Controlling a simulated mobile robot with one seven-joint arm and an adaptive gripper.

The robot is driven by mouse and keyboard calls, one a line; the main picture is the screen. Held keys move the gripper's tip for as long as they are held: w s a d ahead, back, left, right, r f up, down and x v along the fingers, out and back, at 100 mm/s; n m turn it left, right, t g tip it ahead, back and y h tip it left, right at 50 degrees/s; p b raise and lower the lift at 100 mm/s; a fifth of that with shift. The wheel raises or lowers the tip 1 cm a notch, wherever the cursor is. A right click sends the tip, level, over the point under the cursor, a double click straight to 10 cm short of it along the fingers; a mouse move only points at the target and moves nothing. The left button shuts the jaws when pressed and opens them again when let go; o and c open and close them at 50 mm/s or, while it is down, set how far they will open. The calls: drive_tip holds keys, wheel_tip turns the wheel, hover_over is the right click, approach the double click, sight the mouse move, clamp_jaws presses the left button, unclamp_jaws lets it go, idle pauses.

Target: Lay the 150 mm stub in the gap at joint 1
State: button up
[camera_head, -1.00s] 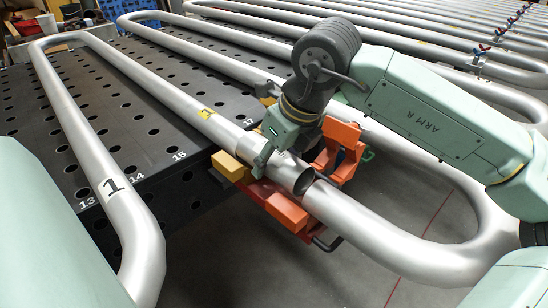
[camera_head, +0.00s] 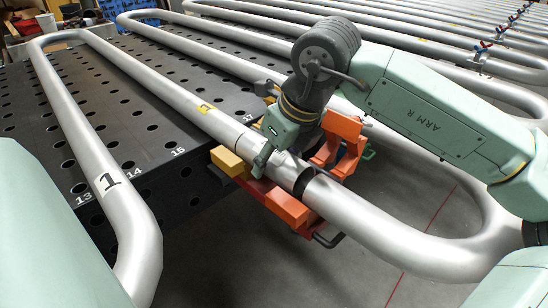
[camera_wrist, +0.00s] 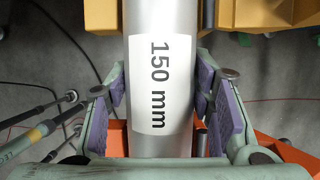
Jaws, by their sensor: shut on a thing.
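My gripper (camera_head: 264,160) is shut on the short steel stub (camera_head: 286,170), its fingers on either side. In the wrist view the stub (camera_wrist: 160,85) runs upright between the purple finger pads, with a white "150 mm" label facing the camera. The stub lies roughly in line between the upper pipe run (camera_head: 185,95) and the lower pipe (camera_head: 345,210) of the coil. A narrow dark band shows between the stub and the lower pipe. The stub's upper end is partly hidden by my gripper. Whether it rests on the support below cannot be told.
An orange clamp fixture (camera_head: 287,208) sits below the joint, with an upright orange jaw (camera_head: 341,135) to the right and a yellow block (camera_head: 225,160) to the left. A perforated dark table (camera_head: 110,115) lies left.

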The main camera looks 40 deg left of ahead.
drive_tip(key=shift+a, duration=0.35)
drive_tip(key=o, duration=1.6)
drive_tip(key=v, duration=1.2)
